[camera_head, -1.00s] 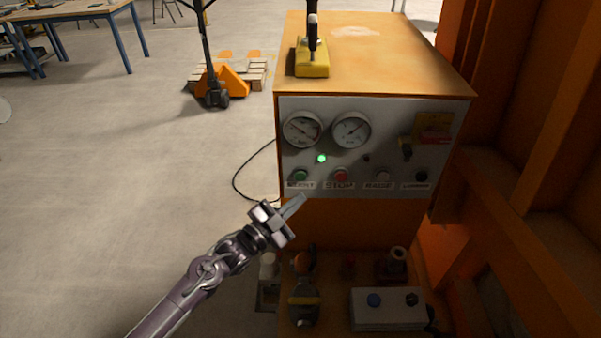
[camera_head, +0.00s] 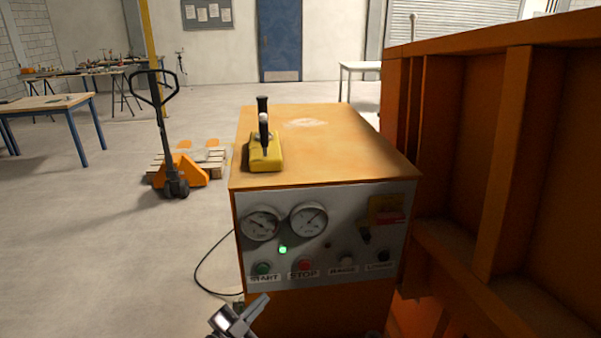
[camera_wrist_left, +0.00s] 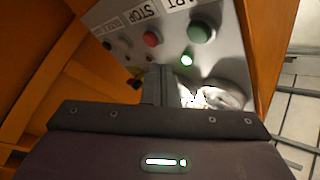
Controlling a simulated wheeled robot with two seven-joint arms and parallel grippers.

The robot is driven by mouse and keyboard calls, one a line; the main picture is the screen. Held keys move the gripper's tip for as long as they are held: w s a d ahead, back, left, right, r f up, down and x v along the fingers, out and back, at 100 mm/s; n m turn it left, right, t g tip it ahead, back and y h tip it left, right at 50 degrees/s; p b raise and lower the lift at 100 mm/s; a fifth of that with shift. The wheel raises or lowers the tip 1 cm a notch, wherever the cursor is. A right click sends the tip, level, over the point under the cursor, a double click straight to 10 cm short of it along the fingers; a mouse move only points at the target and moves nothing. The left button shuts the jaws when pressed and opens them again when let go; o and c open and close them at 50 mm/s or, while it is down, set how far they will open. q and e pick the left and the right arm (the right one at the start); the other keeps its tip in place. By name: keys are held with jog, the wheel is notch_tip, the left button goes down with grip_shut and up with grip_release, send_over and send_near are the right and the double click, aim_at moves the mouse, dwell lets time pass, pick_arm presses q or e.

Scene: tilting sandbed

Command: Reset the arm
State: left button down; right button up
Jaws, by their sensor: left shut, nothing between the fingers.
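My left gripper (camera_head: 250,312) shows at the bottom edge of the head view, just below and in front of the control panel. It is shut with nothing in it. It does not appear to touch the panel. Most of the left arm is below the frame. In the left wrist view the shut fingers (camera_wrist_left: 160,84) point toward the panel (camera_wrist_left: 232,65), near its green button (camera_wrist_left: 201,32), red button (camera_wrist_left: 151,39) and lit green lamp (camera_wrist_left: 187,60). My right gripper is not in view.
The orange cabinet (camera_head: 330,150) carries a yellow joystick box (camera_head: 264,153) on top. Two gauges, the START button (camera_head: 262,268) and the STOP button (camera_head: 305,265) are on its front. A tall orange frame (camera_head: 490,150) closes off the right. A pallet truck (camera_head: 178,180) stands left; floor there is open.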

pick_arm(q)
jog(key=s+a+f+n+g+y, duration=0.1)
jog(key=s+a+f+n+y, duration=0.15)
jog(key=f, duration=0.65)
jog(key=s+a+f+n+g+y, duration=0.2)
jog(key=s+f, duration=0.1)
jog(key=f, duration=0.6)
jog(key=s+a+f+n+g+y, duration=0.1)
jog(key=s+a+f+n+y, duration=0.15)
jog(key=f, duration=0.65)
jog(key=s+a+f+n+g+y+b, duration=0.2)
jog(key=s+f+g, duration=0.3)
jog(key=s+f, duration=1)
jog(key=s+f+n+g, duration=0.1)
jog(key=s+f+g, duration=0.2)
jog(key=s, duration=0.9)
jog(key=s+f+n+g+y, duration=0.1)
jog(key=s+f+g, duration=0.2)
jog(key=s, duration=0.9)
notch_tip(320, 180, down, 4)
jog(key=shift+a+r+y, duration=0.15)
jog(key=shift+a+y, duration=0.15)
jog(key=shift+a, duration=0.15)
